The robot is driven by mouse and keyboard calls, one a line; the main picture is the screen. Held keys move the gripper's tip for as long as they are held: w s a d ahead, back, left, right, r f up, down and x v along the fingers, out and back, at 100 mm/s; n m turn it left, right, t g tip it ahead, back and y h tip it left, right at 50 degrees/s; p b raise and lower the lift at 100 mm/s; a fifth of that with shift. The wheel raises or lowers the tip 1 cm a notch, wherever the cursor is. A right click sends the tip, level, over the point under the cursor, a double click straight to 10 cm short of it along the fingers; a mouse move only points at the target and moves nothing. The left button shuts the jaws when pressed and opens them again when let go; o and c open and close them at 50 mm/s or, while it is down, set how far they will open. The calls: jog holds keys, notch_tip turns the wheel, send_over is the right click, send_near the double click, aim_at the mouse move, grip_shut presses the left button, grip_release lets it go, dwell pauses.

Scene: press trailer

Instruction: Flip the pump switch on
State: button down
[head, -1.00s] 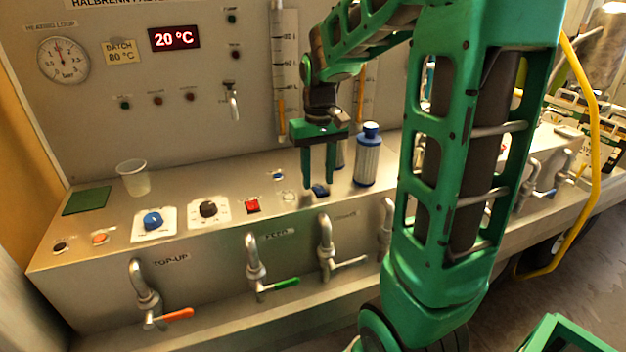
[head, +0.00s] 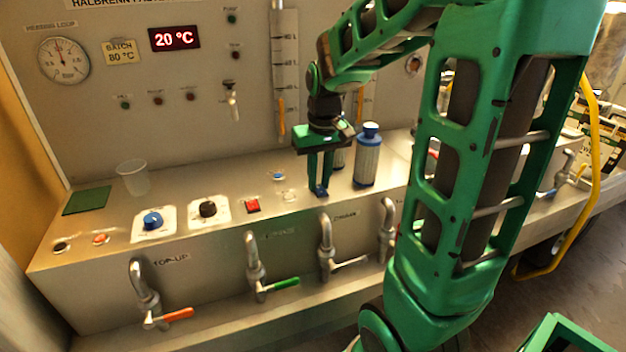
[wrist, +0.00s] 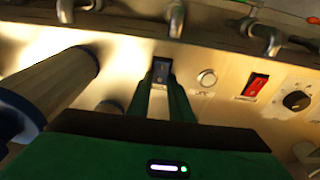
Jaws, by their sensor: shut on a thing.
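The red rocker (wrist: 255,85) shows there at the right. The label by the blue switch is too small to read, and the fingers partly hide the switch.
A blue-capped cylinder (head: 368,158) stands close right of my gripper, with another partly hidden behind. A round button (wrist: 207,78) and a black knob (head: 208,210) lie to the left in the head view. Taps (head: 325,245) line the counter's front. A clear cup (head: 133,178) stands at left.

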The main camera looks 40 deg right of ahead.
jog(key=shift+s+a+t, duration=0.15)
jog(key=shift+s+t, duration=0.05)
jog(key=shift+t, duration=0.5)
jog(key=c, duration=1.6)
grip_release()
jog(key=shift+r, duration=0.25)
jog(key=v, duration=1)
jog(key=shift+a, duration=0.25)
